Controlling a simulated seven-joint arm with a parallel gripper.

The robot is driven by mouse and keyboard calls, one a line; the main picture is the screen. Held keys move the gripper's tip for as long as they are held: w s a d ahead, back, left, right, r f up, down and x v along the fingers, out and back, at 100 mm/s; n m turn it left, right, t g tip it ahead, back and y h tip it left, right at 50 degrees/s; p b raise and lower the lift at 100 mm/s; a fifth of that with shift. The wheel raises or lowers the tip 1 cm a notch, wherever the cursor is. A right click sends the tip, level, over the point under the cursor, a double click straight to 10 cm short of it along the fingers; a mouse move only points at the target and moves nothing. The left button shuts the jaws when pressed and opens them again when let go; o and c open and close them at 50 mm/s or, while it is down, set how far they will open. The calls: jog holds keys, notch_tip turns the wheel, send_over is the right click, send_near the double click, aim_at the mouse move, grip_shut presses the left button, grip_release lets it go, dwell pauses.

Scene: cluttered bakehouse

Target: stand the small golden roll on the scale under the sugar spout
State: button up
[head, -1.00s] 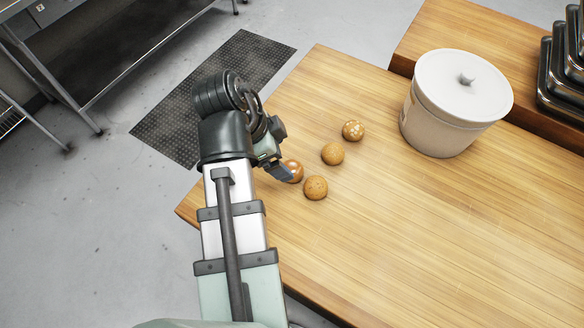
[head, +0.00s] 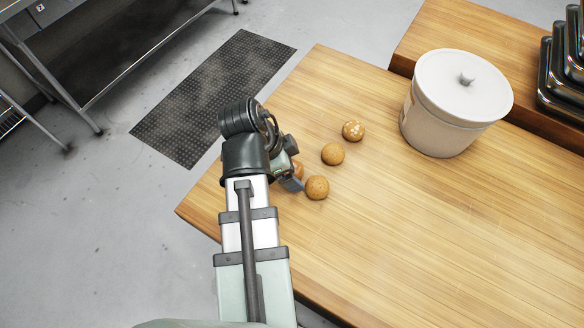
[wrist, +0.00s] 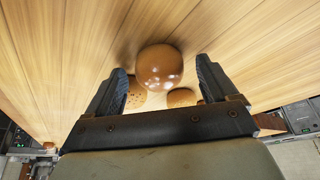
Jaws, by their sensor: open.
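Several small round rolls sit on the wooden table. In the head view they are a white-flecked roll (head: 353,130), a plain golden roll (head: 333,154), a speckled roll (head: 317,188) and a glossy roll (head: 298,168) partly hidden by my gripper (head: 291,181). In the wrist view a glossy brown roll (wrist: 159,60) lies between and slightly beyond the fingertips of my open gripper (wrist: 161,72), with a gap on both sides. A speckled roll (wrist: 136,97) and another roll (wrist: 182,97) show behind it. I cannot tell which is the small golden one. No scale or sugar spout is recognisable.
A lidded white tub (head: 455,110) stands on the table (head: 420,230) at the right. Dark stacked pans (head: 562,75) are at the upper right. The table's left edge is close to my arm.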

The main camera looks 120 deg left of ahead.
jog(key=shift+c, duration=0.2)
jog(key=c, duration=0.8)
jog(key=shift+c, duration=0.2)
jog(key=shift+r, duration=5)
